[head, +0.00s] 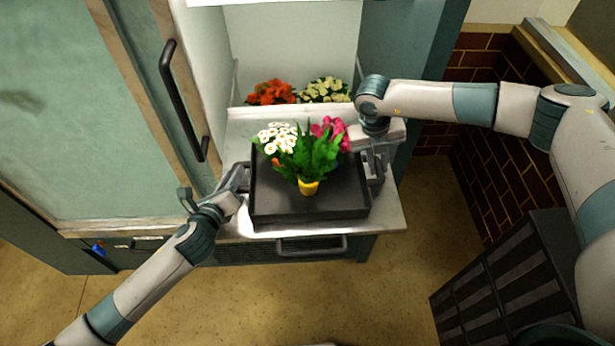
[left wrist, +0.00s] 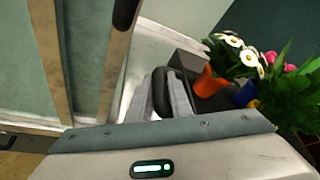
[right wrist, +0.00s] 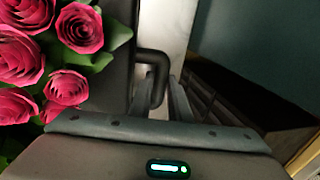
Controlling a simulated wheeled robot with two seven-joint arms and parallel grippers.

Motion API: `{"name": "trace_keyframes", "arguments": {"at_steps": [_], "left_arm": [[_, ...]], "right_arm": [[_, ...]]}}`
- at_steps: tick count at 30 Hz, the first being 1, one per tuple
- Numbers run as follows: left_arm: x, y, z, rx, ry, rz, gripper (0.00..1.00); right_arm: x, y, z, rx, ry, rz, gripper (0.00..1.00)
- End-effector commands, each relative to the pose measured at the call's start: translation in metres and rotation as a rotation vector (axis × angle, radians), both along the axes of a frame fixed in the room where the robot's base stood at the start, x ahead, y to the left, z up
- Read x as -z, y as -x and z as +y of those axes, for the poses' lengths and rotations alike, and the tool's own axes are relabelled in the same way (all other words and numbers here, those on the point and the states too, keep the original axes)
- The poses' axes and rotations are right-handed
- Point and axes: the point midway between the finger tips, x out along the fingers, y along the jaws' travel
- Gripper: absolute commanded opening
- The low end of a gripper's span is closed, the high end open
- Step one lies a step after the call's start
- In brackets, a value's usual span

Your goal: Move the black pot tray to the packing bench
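The black pot tray (head: 310,207) is on the metal counter, with a pot of white flowers (head: 277,137), a green leafy plant in a yellow pot (head: 308,187) and pink roses (head: 329,130) in it. My left gripper (head: 240,180) is at the tray's left side; in the left wrist view its fingers (left wrist: 165,98) close on the black handle (left wrist: 161,90). My right gripper (head: 376,168) is at the right side; in the right wrist view its fingers (right wrist: 163,95) sit on both sides of the right handle (right wrist: 157,65) and appear closed on it. I see no packing bench that I can identify.
Orange flowers (head: 271,92) and cream flowers (head: 324,89) stand behind the tray. A door with a dark handle (head: 181,100) is at the left. A dark slatted crate (head: 505,275) stands at the lower right. The floor (head: 290,300) in front of the counter looks clear.

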Motion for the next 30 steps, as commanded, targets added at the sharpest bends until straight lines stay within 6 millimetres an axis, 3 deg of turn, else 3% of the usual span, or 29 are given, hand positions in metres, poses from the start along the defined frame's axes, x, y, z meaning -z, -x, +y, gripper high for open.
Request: {"name": "trace_keyframes", "arguments": {"at_steps": [2, 17, 30], "left_arm": [[0.000, 0.000, 0.001, -0.002, -0.001, 0.001, 0.00], [-0.007, -0.001, 0.001, -0.003, 0.000, -0.003, 0.00], [-0.033, -0.001, 0.002, -0.004, -0.001, -0.003, 0.00]], "right_arm": [[0.000, 0.000, 0.000, 0.000, 0.000, 0.000, 0.00], [-0.007, -0.001, 0.000, 0.000, -0.001, -0.002, 0.00], [-0.033, -0.001, 0.000, 0.000, 0.000, -0.002, 0.00]]}}
